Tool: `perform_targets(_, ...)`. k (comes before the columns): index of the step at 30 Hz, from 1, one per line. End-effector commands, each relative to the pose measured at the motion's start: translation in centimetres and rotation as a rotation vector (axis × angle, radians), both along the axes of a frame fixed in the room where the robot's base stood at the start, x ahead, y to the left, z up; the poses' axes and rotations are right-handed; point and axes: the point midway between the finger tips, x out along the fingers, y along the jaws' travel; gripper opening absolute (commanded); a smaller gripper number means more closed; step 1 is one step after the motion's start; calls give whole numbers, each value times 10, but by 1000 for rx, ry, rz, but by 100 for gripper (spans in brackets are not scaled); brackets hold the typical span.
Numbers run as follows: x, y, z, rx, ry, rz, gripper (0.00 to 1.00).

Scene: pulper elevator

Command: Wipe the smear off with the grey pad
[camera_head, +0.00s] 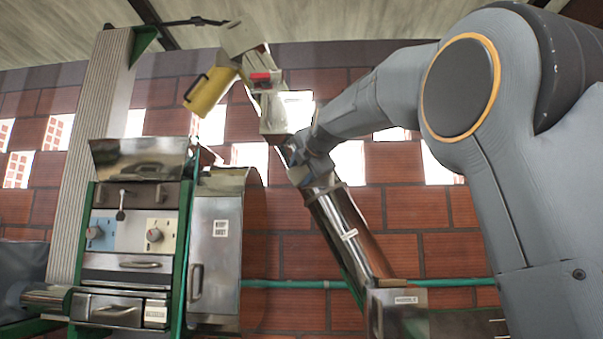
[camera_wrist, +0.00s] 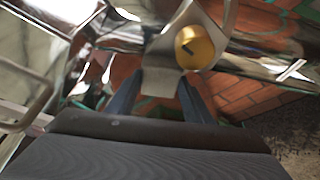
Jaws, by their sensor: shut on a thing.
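In the wrist view my gripper (camera_wrist: 158,98) shows its two dark fingers around a pale grey block (camera_wrist: 160,80), which looks like the grey pad. The fingers are shut on it. Just beyond it are shiny metal parts and a round yellow knob (camera_wrist: 190,47) with a dark mark. I cannot tell whether the pad touches the metal. In the head view my arm reaches in from the right, and I cannot make out the fingers or the pad clearly there.
A metal machine cabinet (camera_head: 128,222) with dials and drawers stands at left, beside a rounded metal housing (camera_head: 215,250). A yellow bucket (camera_head: 208,92) hangs above them. A slanted metal chute (camera_head: 345,235) leads to a labelled box (camera_head: 398,312). A brick wall (camera_head: 415,210) stands behind.

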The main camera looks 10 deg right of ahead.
Motion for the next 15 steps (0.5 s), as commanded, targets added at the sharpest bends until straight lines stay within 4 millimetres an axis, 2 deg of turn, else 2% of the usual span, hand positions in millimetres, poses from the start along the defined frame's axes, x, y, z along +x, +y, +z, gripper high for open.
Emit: perform_targets(15, -40, 14, -1, -1, -1, 1, 28)
